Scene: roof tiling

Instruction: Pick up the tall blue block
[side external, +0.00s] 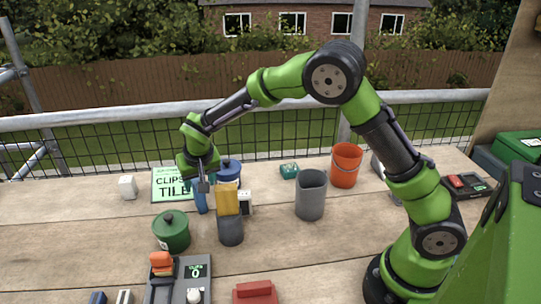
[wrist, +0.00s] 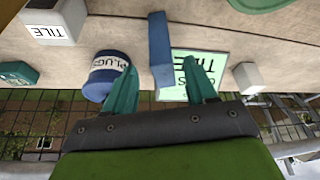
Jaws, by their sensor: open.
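The tall blue block (side external: 200,203) stands on the wooden table at the left, just below my gripper (side external: 203,186) in the side view. My gripper hides part of its upper end there. In the wrist view the blue block (wrist: 160,48) shows between the two teal fingers of my gripper (wrist: 162,72), with a gap on each side. The gripper is open and empty, pointing down. I cannot tell exactly how far the fingertips reach down beside the block.
A blue PLUGS pot (wrist: 107,75) stands close beside one finger. A green CLIPS TILE sign (side external: 172,188) lies behind the block. A grey cup (side external: 310,196) stands farther right.

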